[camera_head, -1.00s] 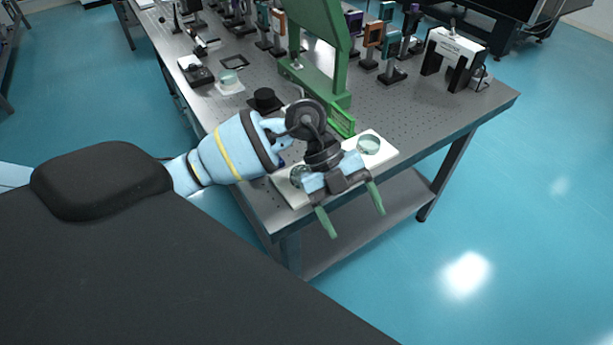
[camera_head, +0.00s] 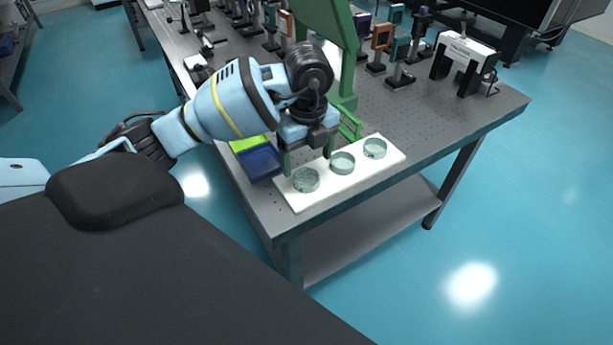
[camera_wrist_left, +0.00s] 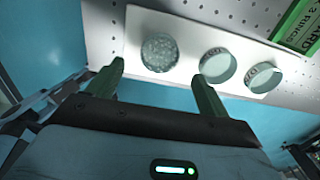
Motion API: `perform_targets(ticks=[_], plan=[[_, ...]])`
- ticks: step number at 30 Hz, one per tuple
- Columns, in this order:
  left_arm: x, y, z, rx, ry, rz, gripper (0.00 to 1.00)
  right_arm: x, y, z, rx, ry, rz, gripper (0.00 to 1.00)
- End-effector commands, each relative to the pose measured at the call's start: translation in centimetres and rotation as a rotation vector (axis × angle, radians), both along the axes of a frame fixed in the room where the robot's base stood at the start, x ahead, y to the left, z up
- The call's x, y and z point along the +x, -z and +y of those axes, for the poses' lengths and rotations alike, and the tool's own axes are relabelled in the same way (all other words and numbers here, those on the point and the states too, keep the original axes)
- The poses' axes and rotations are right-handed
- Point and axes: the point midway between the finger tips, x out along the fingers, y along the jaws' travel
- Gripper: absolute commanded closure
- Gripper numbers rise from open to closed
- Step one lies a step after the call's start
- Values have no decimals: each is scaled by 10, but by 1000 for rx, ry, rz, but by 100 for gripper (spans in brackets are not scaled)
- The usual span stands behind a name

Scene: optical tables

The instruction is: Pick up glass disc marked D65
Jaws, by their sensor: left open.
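Three clear glass discs lie in a row on a white board at the table's near edge: a left disc (camera_head: 306,180), a middle disc (camera_head: 342,163) and a right disc (camera_head: 375,148). In the left wrist view one disc looks speckled (camera_wrist_left: 159,53); the middle one (camera_wrist_left: 217,66) and the right one (camera_wrist_left: 263,77) carry small rim marks that I cannot read surely. I cannot tell which is D65. My left gripper (camera_head: 307,156) is open and empty, with its green fingers above the board, behind the left and middle discs. My right gripper is not in view.
A blue tray (camera_head: 260,164) and a yellow-green tray (camera_head: 247,144) lie left of the white board (camera_head: 300,204). A tall green frame (camera_head: 338,40) stands behind my gripper. The table right of the board is clear.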

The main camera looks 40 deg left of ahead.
Motion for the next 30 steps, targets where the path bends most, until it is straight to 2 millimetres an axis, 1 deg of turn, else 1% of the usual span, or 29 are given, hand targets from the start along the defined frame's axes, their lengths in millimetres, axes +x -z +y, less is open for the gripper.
perform_targets(ticks=[2, 5, 12, 15, 23, 26, 30], plan=[[0, 0, 0, 0, 0, -1, 21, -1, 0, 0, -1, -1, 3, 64], [0, 7, 1, -1, 0, 0, 21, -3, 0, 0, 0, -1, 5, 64], [0, 41, 4, -1, 0, -1, 21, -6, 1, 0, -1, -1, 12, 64], [0, 49, 4, -1, 0, -1, 21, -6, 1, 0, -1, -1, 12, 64], [0, 51, 3, -2, 1, -3, 21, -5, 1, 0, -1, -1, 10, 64], [0, 51, 3, -2, 1, -4, 31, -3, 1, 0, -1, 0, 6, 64], [0, 50, 3, -2, 1, -4, 50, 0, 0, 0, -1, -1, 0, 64]])
